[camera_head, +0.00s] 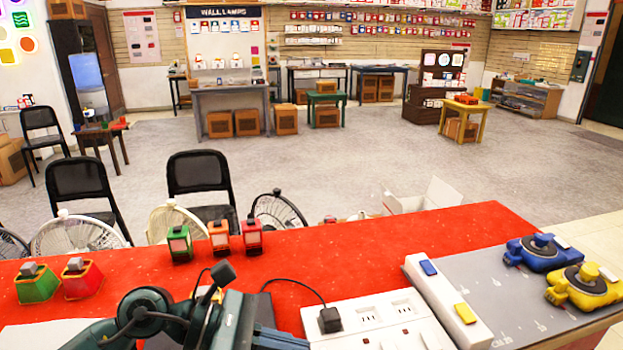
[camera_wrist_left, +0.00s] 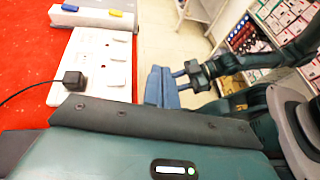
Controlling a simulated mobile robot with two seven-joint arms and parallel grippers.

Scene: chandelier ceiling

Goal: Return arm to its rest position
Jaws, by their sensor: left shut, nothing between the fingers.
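My left arm (camera_head: 150,318) crosses the bottom of the head view, low over the near edge of the red table. My left gripper (camera_head: 282,341) is at its right end, partly cut off by the bottom edge. It is shut and empty, close in front of the white power strip (camera_head: 375,322). In the left wrist view, another arm of mine comes in from the right.
The red table (camera_head: 400,240) holds small green, red and orange boxes on the left. A black plug (camera_head: 329,320) with a cable sits in the power strip. A white bar with buttons (camera_head: 448,300), a blue device (camera_head: 538,252) and a yellow device (camera_head: 583,287) stand at the right.

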